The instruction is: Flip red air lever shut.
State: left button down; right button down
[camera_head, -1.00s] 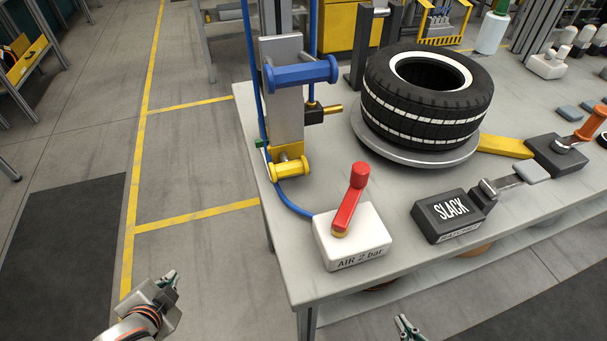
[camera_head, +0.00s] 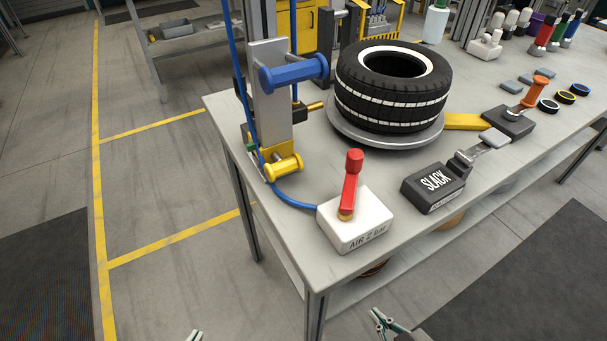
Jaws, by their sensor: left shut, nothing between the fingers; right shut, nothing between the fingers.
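The red air lever (camera_head: 351,184) stands up on a white box (camera_head: 358,224) marked "AIR 2 bar" near the table's front left corner. It leans slightly to the right at its top, and a blue hose runs into the box. My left gripper (camera_head: 194,336) shows only its tip at the bottom edge, over the floor left of the table. My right gripper (camera_head: 379,318) is at the bottom edge, in front of the table and below the box. Both are shut and empty, apart from the lever.
A tyre (camera_head: 393,90) lies on a round grey plate (camera_head: 385,137) behind the lever. A black box (camera_head: 433,189) marked "SLACK" stands to its right. A metal post with a blue handle (camera_head: 293,73) and a yellow handle (camera_head: 284,167) rises at the table's left edge.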

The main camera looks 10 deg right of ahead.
aim_at(355, 157)
jog(key=k+j, duration=0.1)
jog(key=j, duration=0.3)
jog(key=k+j, duration=0.1)
jog(key=j, duration=0.3)
jog(key=k+j, duration=0.1)
jog(key=j, duration=0.3)
jog(key=k+j, duration=0.1)
jog(key=j, duration=0.25)
jog(key=l, duration=0.1)
